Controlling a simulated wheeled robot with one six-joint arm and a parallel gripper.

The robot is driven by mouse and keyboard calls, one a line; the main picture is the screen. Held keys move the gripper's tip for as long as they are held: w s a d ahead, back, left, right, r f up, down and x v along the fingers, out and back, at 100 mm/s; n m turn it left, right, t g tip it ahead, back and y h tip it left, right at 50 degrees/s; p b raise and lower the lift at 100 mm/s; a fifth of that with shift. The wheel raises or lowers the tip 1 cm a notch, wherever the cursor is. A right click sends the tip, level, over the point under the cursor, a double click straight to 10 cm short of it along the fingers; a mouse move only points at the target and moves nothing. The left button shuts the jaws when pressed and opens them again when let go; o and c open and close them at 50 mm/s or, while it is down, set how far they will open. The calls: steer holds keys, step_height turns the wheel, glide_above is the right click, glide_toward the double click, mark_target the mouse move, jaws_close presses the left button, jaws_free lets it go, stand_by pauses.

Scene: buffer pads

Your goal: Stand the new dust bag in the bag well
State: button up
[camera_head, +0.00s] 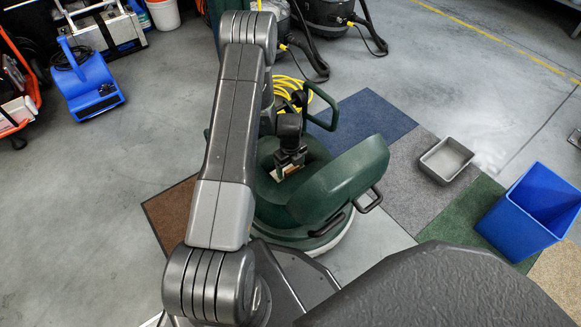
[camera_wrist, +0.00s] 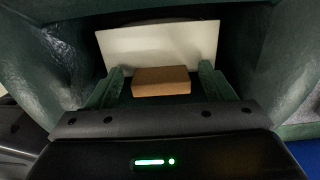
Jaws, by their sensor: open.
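The dark green machine (camera_head: 325,190) stands with its rounded lid tipped open to the right. My gripper (camera_head: 288,166) points down into its open well (camera_head: 266,160). In the wrist view, my gripper (camera_wrist: 162,75) has its two green fingers apart. A brown cardboard-like block (camera_wrist: 161,81) lies between them, with gaps visible on both sides. Behind it is a flat cream panel (camera_wrist: 158,45); together they look like the dust bag. A small pale and brown part of the bag (camera_head: 280,173) shows below my gripper in the head view. Its lower part and the well floor are hidden.
Dark green walls (camera_wrist: 38,55) rise close on both sides of my gripper. A grey tray (camera_head: 446,162) and a blue bin (camera_head: 530,212) stand to the right on carpet squares. A blue blower (camera_head: 88,85) is at far left. Open floor lies left of the machine.

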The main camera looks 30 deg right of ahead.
step_height(320, 180, up, 12)
steer(key=p, duration=0.4)
steer(key=shift+r, duration=0.2)
